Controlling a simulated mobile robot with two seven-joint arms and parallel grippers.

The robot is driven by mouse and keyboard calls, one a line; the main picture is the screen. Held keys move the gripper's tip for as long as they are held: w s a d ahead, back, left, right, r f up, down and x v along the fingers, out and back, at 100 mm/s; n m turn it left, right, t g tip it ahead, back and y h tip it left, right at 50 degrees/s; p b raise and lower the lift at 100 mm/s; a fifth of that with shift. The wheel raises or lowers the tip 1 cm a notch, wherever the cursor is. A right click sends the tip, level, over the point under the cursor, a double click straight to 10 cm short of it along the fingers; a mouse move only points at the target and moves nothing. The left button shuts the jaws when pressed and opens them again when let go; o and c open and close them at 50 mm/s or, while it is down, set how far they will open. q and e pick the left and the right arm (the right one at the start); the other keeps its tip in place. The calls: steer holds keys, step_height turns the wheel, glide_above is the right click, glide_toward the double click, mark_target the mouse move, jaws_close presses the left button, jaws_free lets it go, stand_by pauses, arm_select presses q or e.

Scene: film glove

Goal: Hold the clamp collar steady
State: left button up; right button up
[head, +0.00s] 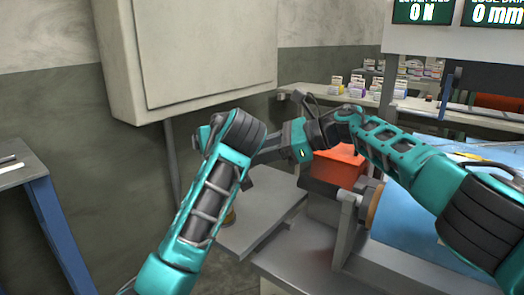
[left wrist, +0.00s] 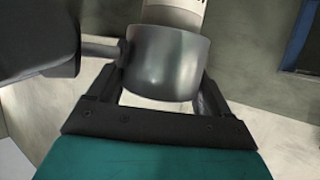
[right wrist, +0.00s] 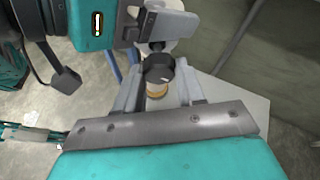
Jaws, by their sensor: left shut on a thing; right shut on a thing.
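The clamp collar appears to be the smooth grey metal cylinder (left wrist: 165,65) between my left gripper's fingers (left wrist: 160,98) in the left wrist view. My left gripper is shut on it, and a pale labelled cylinder (left wrist: 175,12) continues above it. A thin rod (left wrist: 102,48) meets its left side. In the right wrist view, my right gripper (right wrist: 160,85) is shut on a dark, black-ended piece (right wrist: 158,68). The left gripper's teal body (right wrist: 97,22) is close by at upper left. In the head view the arms meet near the centre; the collar is hard to make out.
A red-orange box (head: 340,165) stands behind the arms. A grey bench (head: 315,265) with a blue mat (head: 400,245) lies at right. A large pale cabinet (head: 205,50) hangs on the wall. Displays at top right read 0 N (head: 422,12) and 0 mm (head: 497,14).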

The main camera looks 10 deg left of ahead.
steer(key=o, duration=1.1)
steer(key=shift+c, duration=0.2)
steer(key=v, duration=1.2)
